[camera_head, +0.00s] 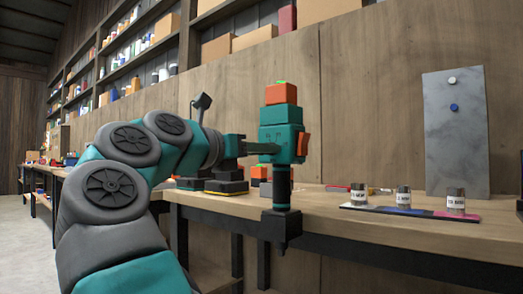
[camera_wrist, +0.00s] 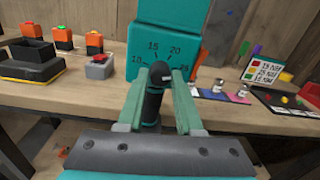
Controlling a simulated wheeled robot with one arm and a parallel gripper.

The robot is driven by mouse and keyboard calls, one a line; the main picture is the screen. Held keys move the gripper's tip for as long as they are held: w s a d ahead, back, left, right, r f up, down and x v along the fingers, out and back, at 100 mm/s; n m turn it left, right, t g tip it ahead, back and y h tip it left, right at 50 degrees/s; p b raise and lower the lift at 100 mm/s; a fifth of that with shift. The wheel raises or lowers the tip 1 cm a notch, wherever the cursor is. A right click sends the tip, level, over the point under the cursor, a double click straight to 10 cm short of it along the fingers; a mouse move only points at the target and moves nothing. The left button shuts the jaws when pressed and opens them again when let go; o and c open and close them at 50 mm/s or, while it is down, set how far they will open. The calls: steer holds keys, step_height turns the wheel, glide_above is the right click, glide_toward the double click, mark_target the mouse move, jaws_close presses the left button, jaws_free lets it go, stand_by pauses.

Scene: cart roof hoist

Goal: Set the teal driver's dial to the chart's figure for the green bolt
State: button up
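The teal driver (camera_head: 282,116) stands upright at the bench's front edge, with an orange part on top and an orange trigger (camera_head: 303,144). In the wrist view its teal face (camera_wrist: 165,40) carries a scale reading 10, 15, 20 and 25. The black dial knob (camera_wrist: 154,95) sits below these figures, with a small pale mark near its top; which figure it points at is unclear. My gripper (camera_wrist: 161,78) has its teal fingers on either side of the knob; whether they press on it is unclear. The chart (camera_wrist: 267,70) stands at the right, with coloured rows and small NM figures.
Small labelled tins (camera_head: 455,198) stand on a coloured strip (camera_head: 385,209) on the bench. A grey panel (camera_head: 456,130) stands behind them. Orange-topped blocks (camera_wrist: 95,42) and a black-and-yellow tray (camera_wrist: 30,62) are at the left in the wrist view.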

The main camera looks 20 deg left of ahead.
jaws_close()
steer(key=shift+n, duration=0.3)
steer(key=n+p, duration=0.8)
steer(key=n, duration=0.1)
steer(key=n+p, duration=0.9)
steer(key=n, duration=0.1)
steer(key=shift+d+r+n+t+y, duration=0.1)
steer(key=shift+r+n+t+y, duration=0.05)
steer(key=shift+n+t+y, duration=0.2)
steer(key=shift+p, duration=0.35)
steer(key=o, duration=0.5)
jaws_free()
